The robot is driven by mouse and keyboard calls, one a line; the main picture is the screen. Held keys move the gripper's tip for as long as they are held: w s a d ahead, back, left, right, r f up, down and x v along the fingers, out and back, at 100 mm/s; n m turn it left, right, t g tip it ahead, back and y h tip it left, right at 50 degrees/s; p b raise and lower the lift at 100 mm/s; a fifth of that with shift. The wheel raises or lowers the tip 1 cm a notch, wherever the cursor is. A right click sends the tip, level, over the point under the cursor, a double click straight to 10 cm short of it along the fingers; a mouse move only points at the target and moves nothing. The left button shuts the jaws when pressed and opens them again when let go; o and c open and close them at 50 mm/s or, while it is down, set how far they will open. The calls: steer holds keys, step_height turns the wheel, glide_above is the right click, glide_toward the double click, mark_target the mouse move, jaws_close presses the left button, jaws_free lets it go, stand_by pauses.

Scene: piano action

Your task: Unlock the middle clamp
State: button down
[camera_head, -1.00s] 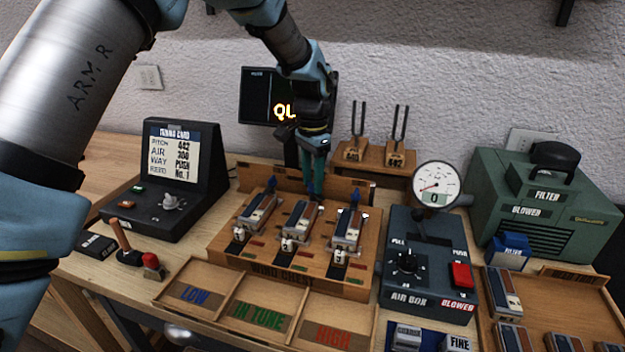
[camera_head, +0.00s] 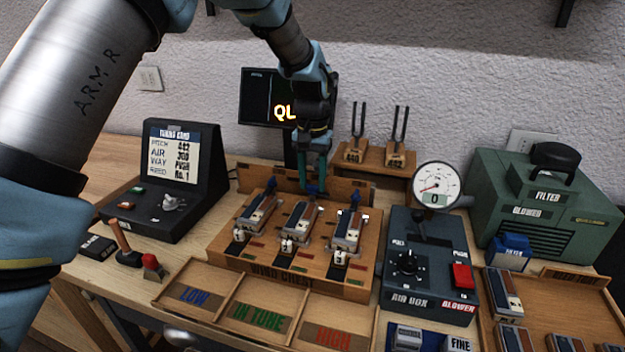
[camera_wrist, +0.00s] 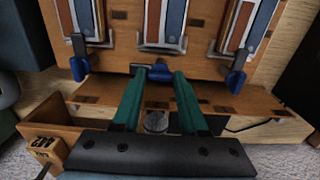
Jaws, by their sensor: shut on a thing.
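The wind chest (camera_head: 262,270) holds three reed blocks side by side, each with a blue-handled clamp at its back. The middle clamp's blue handle (camera_wrist: 160,73) sits between the green fingertips of my gripper (camera_wrist: 161,80), which are shut on it. In the head view my gripper (camera_head: 314,184) points down behind the middle reed block (camera_head: 300,222), and the fingers partly hide the handle. The middle handle looks lower and flatter than those two.
A wooden back rail (camera_head: 345,188) stands close behind the clamps. Two tuning forks (camera_head: 394,150) stand behind to the right. The air box (camera_head: 425,285) with its gauge (camera_head: 436,186) is right of the chest. Trays (camera_head: 258,317) lie in front.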

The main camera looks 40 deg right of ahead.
stand_by(0.4)
steer(key=c, duration=0.7)
jaws_free()
step_height(320, 180, up, 11)
steer(key=shift+f+b, duration=0.1)
steer(key=shift+b, duration=1.1)
